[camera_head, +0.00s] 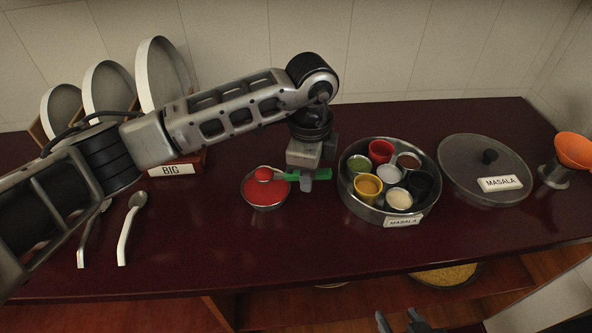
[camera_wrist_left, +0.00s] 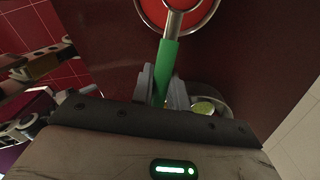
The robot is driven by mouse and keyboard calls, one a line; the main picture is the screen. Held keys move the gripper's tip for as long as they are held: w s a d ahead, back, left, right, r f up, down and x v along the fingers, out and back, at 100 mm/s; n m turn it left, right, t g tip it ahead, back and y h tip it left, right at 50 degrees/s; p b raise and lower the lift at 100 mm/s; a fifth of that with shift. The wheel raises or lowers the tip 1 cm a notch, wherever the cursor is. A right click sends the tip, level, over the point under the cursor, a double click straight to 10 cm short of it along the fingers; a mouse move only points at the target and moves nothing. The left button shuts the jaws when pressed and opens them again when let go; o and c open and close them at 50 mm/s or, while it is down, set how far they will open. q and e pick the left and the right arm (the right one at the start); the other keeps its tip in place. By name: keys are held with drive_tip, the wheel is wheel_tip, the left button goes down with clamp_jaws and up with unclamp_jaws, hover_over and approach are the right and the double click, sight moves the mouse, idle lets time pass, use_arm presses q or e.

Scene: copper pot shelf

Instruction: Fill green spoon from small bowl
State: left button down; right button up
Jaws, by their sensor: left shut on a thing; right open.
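The small bowl (camera_head: 265,204) is metal and holds red powder; part of it shows at the top of the left wrist view (camera_wrist_left: 217,12). My left gripper (camera_head: 306,178) is shut on the green handle of the green spoon (camera_head: 322,173). The handle also shows in the left wrist view (camera_wrist_left: 166,62), between the fingers (camera_wrist_left: 163,90). The spoon's metal end reaches left over the far part of the small bowl, and its scoop looks red inside. I cannot tell whether the scoop touches the powder. My right gripper (camera_head: 402,324) is open and empty at the bottom edge.
A round masala tin (camera_head: 344,190) with several coloured cups stands just right of my left gripper. Further right are a grey lid (camera_head: 465,160) and an orange funnel (camera_head: 575,150). Two white-handled spoons (camera_head: 126,235) lie at left. The counter front is clear.

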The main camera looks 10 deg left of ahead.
idle(0.3)
use_arm(q)
drive_tip(key=shift+w+d, duration=0.25)
drive_tip(key=shift+d, duration=0.45)
drive_tip(key=shift+s+a, duration=0.25)
drive_tip(key=shift+a, duration=0.5)
drive_tip(key=shift+s+a, duration=0.2)
drive_tip(key=shift+a, duration=0.5)
drive_tip(key=shift+w+d+f+b, duration=0.15)
drive_tip(key=shift+w+d, duration=0.1)
drive_tip(key=shift+d, duration=0.5)
drive_tip(key=shift+w+d+r+b, duration=0.1)
drive_tip(key=shift+w+d+b, duration=0.1)
drive_tip(key=shift+d, duration=0.55)
drive_tip(key=shift+s+a+p, duration=0.25)
drive_tip(key=shift+a, duration=0.5)
drive_tip(key=shift+s+a+p, duration=0.2)
drive_tip(key=shift+a, duration=0.55)
drive_tip(key=shift+w+d+b, duration=0.25)
drive_tip(key=shift+d, duration=0.5)
drive_tip(key=shift+w+d+b, duration=0.2)
drive_tip(key=shift+d+b, duration=0.05)
drive_tip(key=shift+d, duration=0.5)
drive_tip(key=shift+a, duration=0.2)
drive_tip(key=shift+s+a, duration=0.25)
drive_tip(key=shift+a, duration=0.3)
